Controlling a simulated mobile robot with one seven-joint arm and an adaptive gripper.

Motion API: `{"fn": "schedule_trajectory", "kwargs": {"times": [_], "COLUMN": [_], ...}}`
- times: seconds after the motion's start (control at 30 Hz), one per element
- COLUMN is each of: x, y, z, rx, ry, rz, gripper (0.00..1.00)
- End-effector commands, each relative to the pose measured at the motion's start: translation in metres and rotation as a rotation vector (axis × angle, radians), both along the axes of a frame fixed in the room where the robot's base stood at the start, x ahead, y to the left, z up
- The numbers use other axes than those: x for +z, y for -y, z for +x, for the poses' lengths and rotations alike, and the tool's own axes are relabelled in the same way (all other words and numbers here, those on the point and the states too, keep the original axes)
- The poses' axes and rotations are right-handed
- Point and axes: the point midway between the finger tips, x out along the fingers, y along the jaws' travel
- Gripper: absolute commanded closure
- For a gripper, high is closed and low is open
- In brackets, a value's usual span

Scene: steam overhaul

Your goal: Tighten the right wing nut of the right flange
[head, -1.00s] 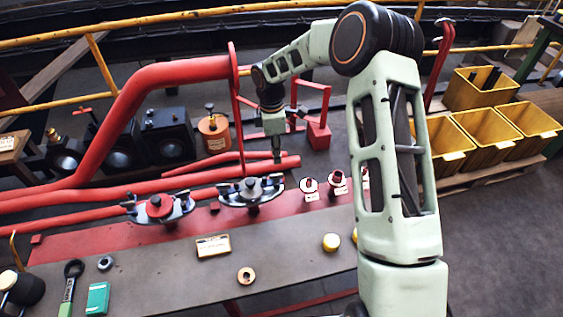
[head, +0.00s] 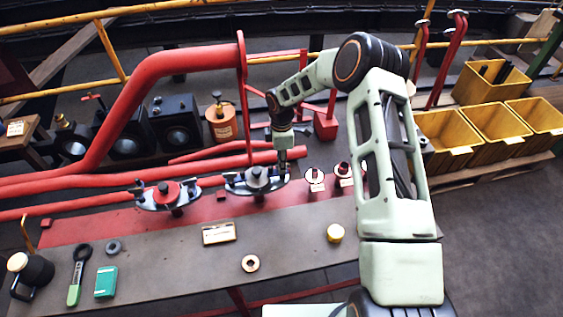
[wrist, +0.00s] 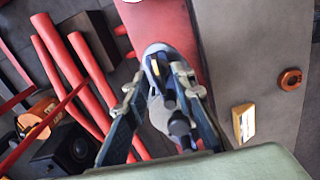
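The right flange (head: 254,181) is a grey oval cover with a dark centre post, on the red pipe bench. Its right end, where the right wing nut sits, is mostly hidden by my gripper (head: 283,168) in the head view. In the wrist view the flange (wrist: 158,102) shows between the two blue-grey fingers of my gripper (wrist: 160,80). The fingers are apart, one on each side of a small dark upright part near the flange's far end, which seems to be the wing nut (wrist: 156,68). I cannot tell whether either finger touches it.
The left flange (head: 168,194), with a red centre, sits to the left. Red-and-white fittings (head: 315,178) stand close to the right. Red pipes (head: 230,160) run behind.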

Motion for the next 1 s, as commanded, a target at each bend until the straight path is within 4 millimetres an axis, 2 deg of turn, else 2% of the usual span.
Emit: {"fn": "schedule_trajectory", "kwargs": {"times": [0.17,0.4,0.77,1.0], "x": [0.0001,0.0003,0.0001,-0.0015], "y": [0.0000,0.0000,-0.0002,-0.0006], "z": [0.0002,0.0002,0.0005,0.0013], "rx": [0.000,0.000,-0.011,-0.099], "ry": [0.001,0.001,0.001,0.003], "rz": [0.000,0.000,0.000,0.000], "gripper": [0.77,1.00,1.00,1.00]}}
